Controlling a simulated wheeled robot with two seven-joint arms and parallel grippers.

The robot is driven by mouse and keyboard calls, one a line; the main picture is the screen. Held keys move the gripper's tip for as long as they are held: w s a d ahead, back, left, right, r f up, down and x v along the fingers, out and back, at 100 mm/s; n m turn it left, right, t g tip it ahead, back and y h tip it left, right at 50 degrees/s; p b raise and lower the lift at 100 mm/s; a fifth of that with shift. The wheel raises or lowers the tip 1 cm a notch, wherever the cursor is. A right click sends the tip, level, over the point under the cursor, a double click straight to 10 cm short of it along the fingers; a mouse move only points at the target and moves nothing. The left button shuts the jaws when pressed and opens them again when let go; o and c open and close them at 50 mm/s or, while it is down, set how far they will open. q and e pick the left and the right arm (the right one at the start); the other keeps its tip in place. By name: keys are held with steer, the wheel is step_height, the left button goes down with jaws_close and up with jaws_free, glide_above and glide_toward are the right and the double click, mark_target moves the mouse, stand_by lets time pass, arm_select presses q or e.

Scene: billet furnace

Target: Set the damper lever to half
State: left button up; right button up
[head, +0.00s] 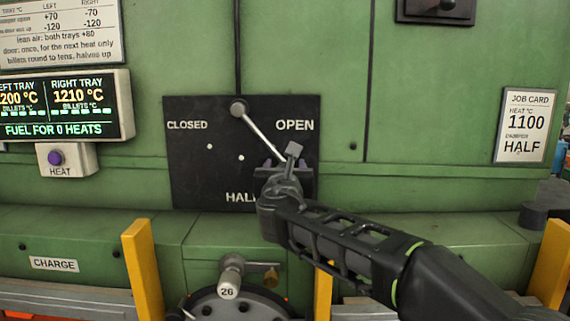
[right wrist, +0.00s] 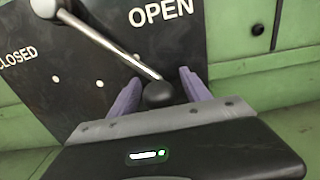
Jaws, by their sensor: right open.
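The damper lever (head: 262,136) is a thin metal rod on a round pivot at the top of a black plate (head: 190,180) marked CLOSED, OPEN and HALF. It slants down and right, its lower end just below the OPEN label. Its dark knob (right wrist: 160,94) shows in the right wrist view; in the head view my gripper largely hides the lever's end. My right gripper (head: 284,163) is open, its purple fingers on either side of the knob, with gaps visible in the right wrist view (right wrist: 160,78). My left gripper is not in view.
A job card (head: 525,125) at right reads damper HALF, 1100 °C. A tray display (head: 65,105) and HEAT button (head: 55,158) are at left. Below are a handle marked 26 (head: 230,275) and yellow posts (head: 143,270). The panel left of the lever is clear.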

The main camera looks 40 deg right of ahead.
jaws_close()
stand_by(0.7)
stand_by(0.8)
